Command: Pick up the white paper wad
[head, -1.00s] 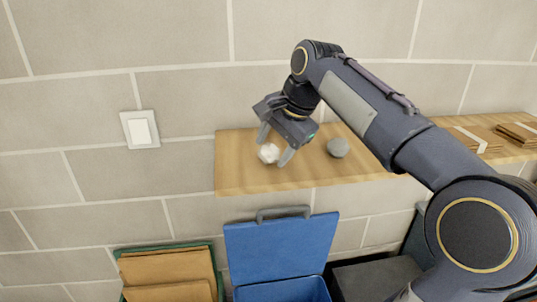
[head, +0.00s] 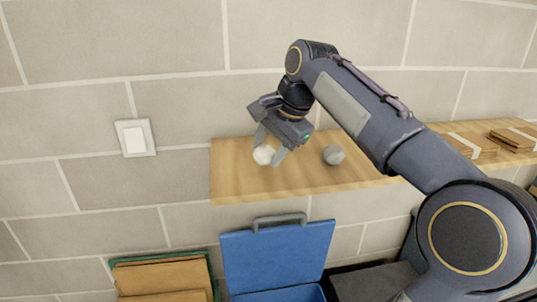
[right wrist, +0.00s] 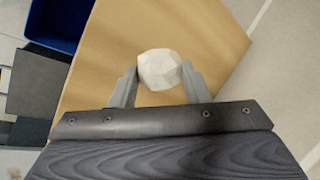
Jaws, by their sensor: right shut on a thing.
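The white paper wad (head: 263,155) is a small, crumpled, faceted ball at the left part of the wooden shelf. My right gripper (head: 267,153) reaches down over the shelf and is shut on the wad. In the right wrist view the wad (right wrist: 159,69) sits between the two grey fingertips (right wrist: 158,76), one on each side of it. I cannot tell whether the wad is clear of the shelf or still touches it. My left gripper is not in view.
A grey round lump (head: 333,155) lies on the wooden shelf (head: 235,185), right of my gripper. Flat brown stacks (head: 475,146) lie farther right. Below stand a blue lidded bin (head: 275,255) and a green bin of brown envelopes (head: 165,278). A wall switch (head: 135,138) is at left.

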